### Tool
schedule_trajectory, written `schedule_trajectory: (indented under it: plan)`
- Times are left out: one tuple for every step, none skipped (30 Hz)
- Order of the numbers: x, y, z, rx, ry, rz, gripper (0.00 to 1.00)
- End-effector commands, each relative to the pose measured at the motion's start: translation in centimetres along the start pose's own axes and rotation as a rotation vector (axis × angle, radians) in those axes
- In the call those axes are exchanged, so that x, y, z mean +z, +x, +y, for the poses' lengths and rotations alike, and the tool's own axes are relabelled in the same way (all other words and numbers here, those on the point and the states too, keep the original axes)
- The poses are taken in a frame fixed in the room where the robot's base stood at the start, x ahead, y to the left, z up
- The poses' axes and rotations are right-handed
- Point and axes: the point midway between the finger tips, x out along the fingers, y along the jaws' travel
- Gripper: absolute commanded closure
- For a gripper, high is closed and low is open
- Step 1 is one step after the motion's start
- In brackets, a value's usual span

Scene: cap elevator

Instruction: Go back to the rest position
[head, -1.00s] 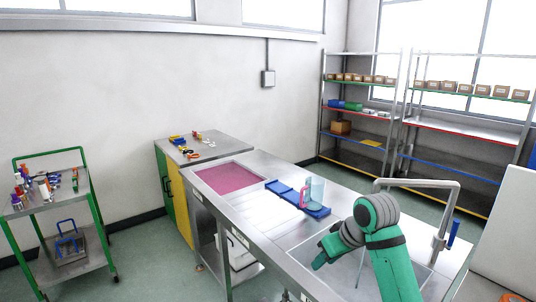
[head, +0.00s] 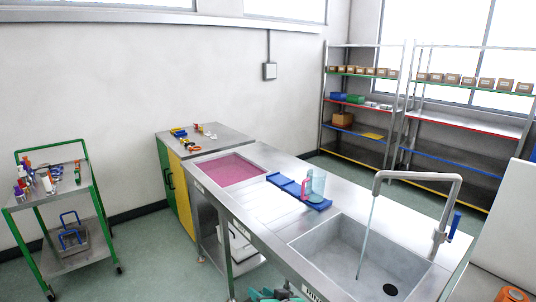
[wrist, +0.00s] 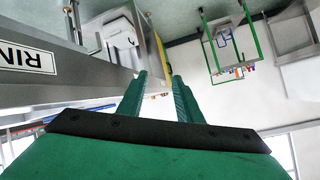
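My gripper (wrist: 160,77) shows in the wrist view as two green fingers with a clear gap between them and nothing held. It hangs beside the counter's front side, where a white label reading "RIN" (wrist: 25,56) shows at the left. In the head view only a bit of my green arm shows at the bottom edge, in front of the steel counter; the fingertips are not clearly seen there. The sink (head: 325,246) is free of my arm. A clear pitcher with a pink handle (head: 317,184) stands on the blue mat (head: 284,183) behind the sink.
Water runs from the tap (head: 455,200) into the sink. A green-framed cart (head: 85,250) with bottles stands at the left, with open floor (head: 150,262) between it and the counter. Shelves (head: 365,105) stand at the back right.

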Motion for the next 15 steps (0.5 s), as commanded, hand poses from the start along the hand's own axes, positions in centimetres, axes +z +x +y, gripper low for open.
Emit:
schedule_trajectory:
  plan:
    - [1.7,0.4,-0.7,0.001,0.027,0.02,0.68]
    - [2.5,0.6,-1.0,0.003,0.039,0.034,0.68]
    - [3.5,0.7,-1.3,0.01,0.055,0.054,0.68]
    - [4.2,0.7,-1.5,0.014,0.068,0.067,0.68]
    - [5.1,0.8,-1.8,0.019,0.079,0.079,0.68]
    - [6.1,0.8,-2.1,0.027,0.094,0.097,0.68]
    - [6.9,0.7,-2.4,0.033,0.105,0.108,0.68]
    - [7.7,0.7,-2.6,0.041,0.115,0.12,0.68]
    - [8.8,0.5,-2.9,0.051,0.128,0.136,0.68]
    - [9.6,0.3,-3.1,0.06,0.137,0.147,0.68]
    - [10.4,0.1,-3.2,0.068,0.146,0.158,0.68]
    - [11.5,-0.2,-3.4,0.082,0.157,0.172,0.68]
    - [12.4,-0.5,-3.6,0.091,0.165,0.181,0.68]
    - [13.2,-0.8,-3.8,0.1,0.172,0.191,0.68]
    - [14.3,-1.2,-3.9,0.116,0.18,0.203,0.68]
